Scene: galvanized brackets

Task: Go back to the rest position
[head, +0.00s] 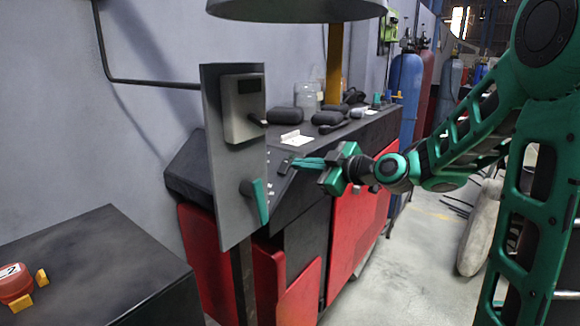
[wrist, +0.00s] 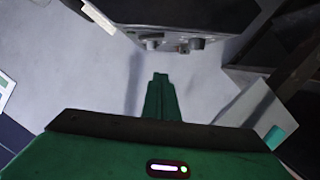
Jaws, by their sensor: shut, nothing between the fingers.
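My gripper (head: 308,162) is in the middle of the head view, at the end of my green arm reaching in from the right. Its fingers are together and hold nothing. It points left toward the upright grey panel (head: 226,187), with a visible gap to the panel. The panel carries a light grey box (head: 243,107) with a dark knob and, lower down, a green lever (head: 256,200). In the wrist view the closed green fingers (wrist: 160,100) show in the centre, in front of a pale surface.
A red and black bench (head: 357,225) with dark cases and a jar (head: 308,95) stands behind the gripper. A dark table (head: 95,262) with a red round object (head: 14,284) is at lower left. Gas cylinders (head: 405,80) stand at the back. Open floor lies right of the bench.

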